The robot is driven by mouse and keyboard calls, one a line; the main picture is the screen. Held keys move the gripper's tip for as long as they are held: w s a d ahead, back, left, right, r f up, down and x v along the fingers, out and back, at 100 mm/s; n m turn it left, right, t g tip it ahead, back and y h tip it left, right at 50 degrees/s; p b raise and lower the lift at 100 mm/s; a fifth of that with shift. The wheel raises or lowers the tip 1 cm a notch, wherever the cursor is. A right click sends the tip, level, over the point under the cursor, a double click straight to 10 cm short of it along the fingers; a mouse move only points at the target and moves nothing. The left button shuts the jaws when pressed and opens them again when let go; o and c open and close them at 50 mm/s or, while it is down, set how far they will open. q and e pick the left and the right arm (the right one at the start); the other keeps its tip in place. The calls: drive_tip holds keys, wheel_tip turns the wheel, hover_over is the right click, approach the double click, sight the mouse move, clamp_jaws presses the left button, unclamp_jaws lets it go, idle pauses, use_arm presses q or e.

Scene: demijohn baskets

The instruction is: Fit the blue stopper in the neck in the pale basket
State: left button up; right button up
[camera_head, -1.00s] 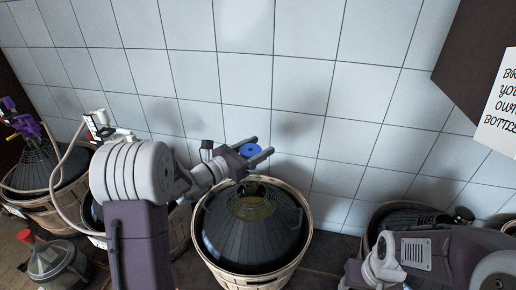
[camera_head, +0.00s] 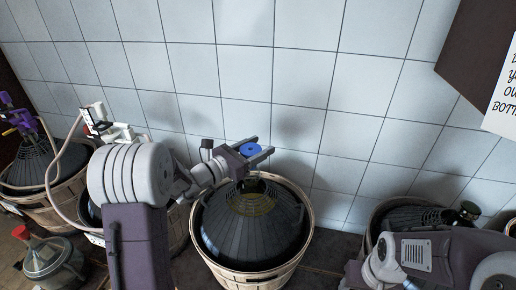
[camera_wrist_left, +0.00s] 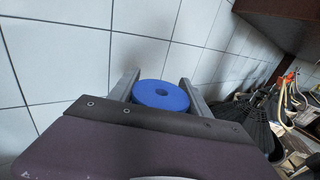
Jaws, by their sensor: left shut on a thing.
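The blue stopper (camera_head: 249,150) is a flat round disc with a hole or dimple in its middle. My left gripper (camera_head: 262,146) is shut on it, with a finger on each side; the left wrist view also shows the stopper (camera_wrist_left: 161,95) between the fingers. The pale basket (camera_head: 254,279) is slatted wood and holds a dark demijohn (camera_head: 238,232) with a yellowish ring around its upper part. The gripper is above the demijohn's neck (camera_head: 252,186), which is partly hidden behind it. The stopper appears apart from the neck. My right gripper is out of view.
A tiled wall (camera_head: 290,60) stands close behind. Other basketed demijohns are at the left (camera_head: 50,168) and right (camera_head: 408,215). A white-handled device with a hose (camera_head: 98,125) is at the left. A jug with a red funnel (camera_head: 55,262) stands at the lower left.

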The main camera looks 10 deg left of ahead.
use_arm(q)
drive_tip(key=shift+b, duration=0.45)
idle(0.7)
drive_tip(key=shift+f+b, duration=2.25)
idle(0.5)
drive_tip(key=o, duration=1.4)
drive_tip(key=shift+o, duration=0.2)
drive_tip(key=b+v, duration=0.1)
drive_tip(key=v, duration=0.8)
